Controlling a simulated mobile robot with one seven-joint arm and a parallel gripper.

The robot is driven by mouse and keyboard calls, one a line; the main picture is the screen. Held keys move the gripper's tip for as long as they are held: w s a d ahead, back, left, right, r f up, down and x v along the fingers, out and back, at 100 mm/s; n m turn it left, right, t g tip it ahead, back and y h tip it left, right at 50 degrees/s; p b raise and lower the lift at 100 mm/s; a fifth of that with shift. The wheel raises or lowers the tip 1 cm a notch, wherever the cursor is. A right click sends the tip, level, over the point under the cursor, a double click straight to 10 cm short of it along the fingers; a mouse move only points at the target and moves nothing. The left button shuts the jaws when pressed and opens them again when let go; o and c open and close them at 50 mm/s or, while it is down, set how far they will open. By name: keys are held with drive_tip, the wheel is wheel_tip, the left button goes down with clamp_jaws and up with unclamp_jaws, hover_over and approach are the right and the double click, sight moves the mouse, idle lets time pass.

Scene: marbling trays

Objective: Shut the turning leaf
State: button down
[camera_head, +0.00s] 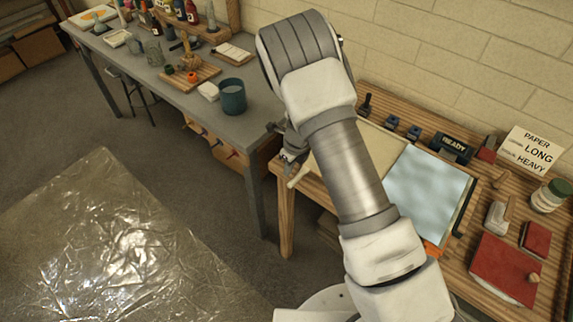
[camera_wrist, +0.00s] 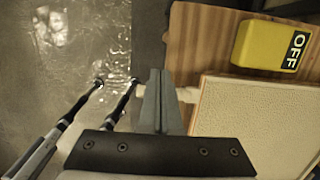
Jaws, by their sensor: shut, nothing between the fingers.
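A flat cream panel (camera_head: 367,148), which looks like the turning leaf, lies on the wooden bench beside a pale blue tray (camera_head: 427,185). My arm hides part of it and of the edge between them. In the wrist view the cream panel (camera_wrist: 262,125) is at the lower right. A pale peg (camera_wrist: 188,95) sticks out from its left edge, and it shows in the head view (camera_head: 297,180) at the bench's left end. My gripper (camera_head: 288,160) is shut and empty at this peg. In the wrist view its fingers (camera_wrist: 160,85) cross in front of the peg; contact is unclear.
A yellow block marked OFF (camera_wrist: 273,45) stands beside the panel. A dark block marked READY (camera_head: 451,148) stands behind the blue tray. A red book (camera_head: 503,268) lies at right. A grey table (camera_head: 190,80) with a blue cup (camera_head: 232,97) stands at left.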

drive_tip(key=shift+f, duration=0.4)
drive_tip(key=shift+f, duration=0.1)
idle(0.4)
